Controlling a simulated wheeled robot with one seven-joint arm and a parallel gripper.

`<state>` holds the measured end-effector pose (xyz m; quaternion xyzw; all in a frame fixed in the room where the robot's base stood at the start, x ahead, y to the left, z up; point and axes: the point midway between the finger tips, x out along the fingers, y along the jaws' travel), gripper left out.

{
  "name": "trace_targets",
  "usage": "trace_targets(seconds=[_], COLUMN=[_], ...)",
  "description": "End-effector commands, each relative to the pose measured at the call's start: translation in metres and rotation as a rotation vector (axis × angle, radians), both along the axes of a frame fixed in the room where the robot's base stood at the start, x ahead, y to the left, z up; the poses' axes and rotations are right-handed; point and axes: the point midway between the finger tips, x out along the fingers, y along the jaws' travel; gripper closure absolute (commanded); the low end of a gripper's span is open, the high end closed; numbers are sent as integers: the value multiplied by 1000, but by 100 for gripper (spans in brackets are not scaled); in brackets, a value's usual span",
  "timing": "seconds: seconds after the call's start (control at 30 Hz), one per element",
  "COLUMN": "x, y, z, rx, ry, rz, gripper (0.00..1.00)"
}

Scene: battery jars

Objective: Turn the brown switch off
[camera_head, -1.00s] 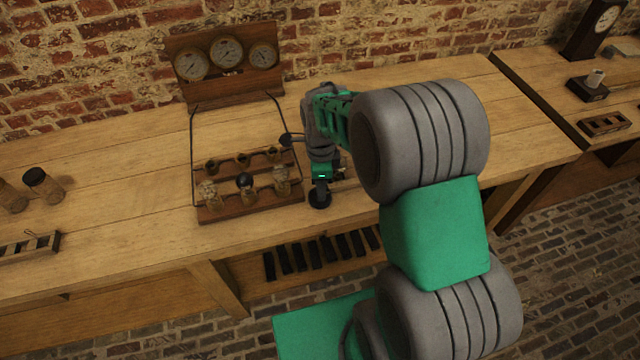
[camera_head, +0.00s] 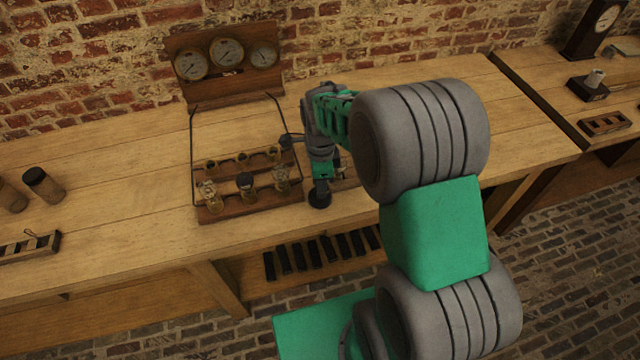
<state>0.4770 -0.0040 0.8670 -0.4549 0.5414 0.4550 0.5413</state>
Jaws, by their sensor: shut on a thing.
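My gripper (camera_head: 319,196) points down at the bench, just right of the wooden jar rack. It is shut at a small brown piece (camera_head: 346,181), which seems to be the brown switch. My gripper and arm hide most of that piece, so its lever position and the exact grip cannot be seen. The rack (camera_head: 238,209) holds three glass jars, at left (camera_head: 209,194), middle (camera_head: 246,187) and right (camera_head: 282,179). The middle jar has a dark top. A row of small dark fittings is behind the jars.
A wooden board with three dials (camera_head: 227,54) stands behind the rack. Thin dark rods rise beside the rack. Dark-topped jars (camera_head: 44,187) and a small slotted rack (camera_head: 32,246) are at left. Dark bars (camera_head: 313,252) lie on the lower shelf. The left-middle of the bench (camera_head: 120,190) is clear.

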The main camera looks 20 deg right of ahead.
Motion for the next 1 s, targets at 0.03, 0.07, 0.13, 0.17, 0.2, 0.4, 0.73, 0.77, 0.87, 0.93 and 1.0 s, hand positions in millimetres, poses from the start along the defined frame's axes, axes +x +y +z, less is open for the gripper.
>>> trace_targets(seconds=[0.03,0.07,0.13,0.17,0.2,0.4,0.73,0.77,0.87,0.93,1.0], x=[0,0,0,0,1,1,1,1,1,2,2], y=[0,0,0,0,0,0,0,0,0,0,0], z=[0,0,0,0,0,0,0,0,0,0,0], rx=[0,0,0,0,0,0,0,0,0,0,0], ry=[0,0,-1,-1,-1,0,0,0,-1,-1,-1], rz=[19,33,74,95,124,297,611,640,735,801,868], gripper=[100,100,100,100,100,100,100,100,100,100,100])
